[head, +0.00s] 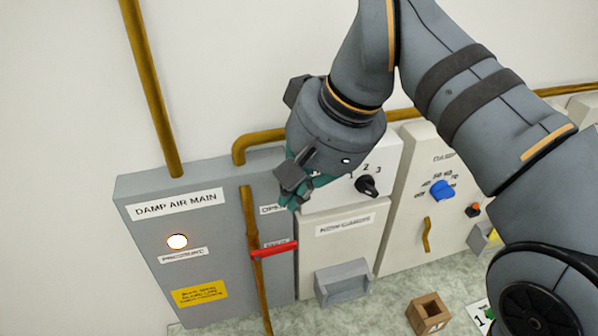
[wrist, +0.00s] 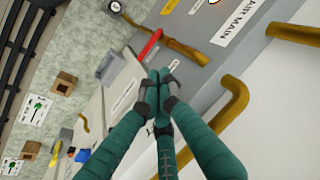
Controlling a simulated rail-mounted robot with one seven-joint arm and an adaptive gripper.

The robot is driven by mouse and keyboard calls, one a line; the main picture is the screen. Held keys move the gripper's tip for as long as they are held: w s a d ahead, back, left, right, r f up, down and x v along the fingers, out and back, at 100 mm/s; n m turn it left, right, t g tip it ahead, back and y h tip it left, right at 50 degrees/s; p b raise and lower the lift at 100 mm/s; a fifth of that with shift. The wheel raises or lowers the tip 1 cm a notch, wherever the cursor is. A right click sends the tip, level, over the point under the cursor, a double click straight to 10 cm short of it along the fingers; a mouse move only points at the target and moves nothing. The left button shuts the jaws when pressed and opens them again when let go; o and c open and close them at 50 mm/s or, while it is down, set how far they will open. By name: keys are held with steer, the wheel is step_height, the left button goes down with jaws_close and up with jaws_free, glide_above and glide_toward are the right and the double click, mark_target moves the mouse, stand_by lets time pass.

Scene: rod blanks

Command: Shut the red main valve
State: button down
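The red valve lever (head: 273,249) is on the grey panel labelled "DAMP AIR MAIN" (head: 135,250). It points right from the vertical brown pipe (head: 257,285), roughly crosswise to it. A label partly behind the pipe and gripper begins "OP" (head: 270,209); a smaller label just above the lever is too blurred to read surely. The lever also shows in the wrist view (wrist: 150,45). My gripper (head: 289,197) is up and right of the lever, apart from it. Its teal fingertips (wrist: 160,76) are together in the wrist view, with nothing seen between them.
A round pressure lamp (head: 177,242) glows on the panel. To the right are a white panel with a black knob (head: 368,187), a grey card tray (head: 343,281) and a panel with a blue knob (head: 442,190). A wooden box (head: 428,313) stands on the counter.

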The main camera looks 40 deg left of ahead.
steer(key=s+a+r+n+p, duration=0.2)
steer(key=s+r+p, duration=0.15)
steer(key=s, duration=0.45)
steer(key=t+h+b, duration=0.2)
steer(key=t+b, duration=0.1)
steer(key=b, duration=0.1)
glide_above(283, 246)
steer(key=shift+m, duration=0.4)
step_height(283, 246, down, 13)
steer(key=shift+s+a+f, duration=0.1)
steer(key=shift+a, duration=0.05)
steer(key=shift+f, duration=0.65)
steer(key=shift+f+b, duration=0.7)
steer(key=shift+b, duration=0.2)
steer(key=shift+r, duration=0.1)
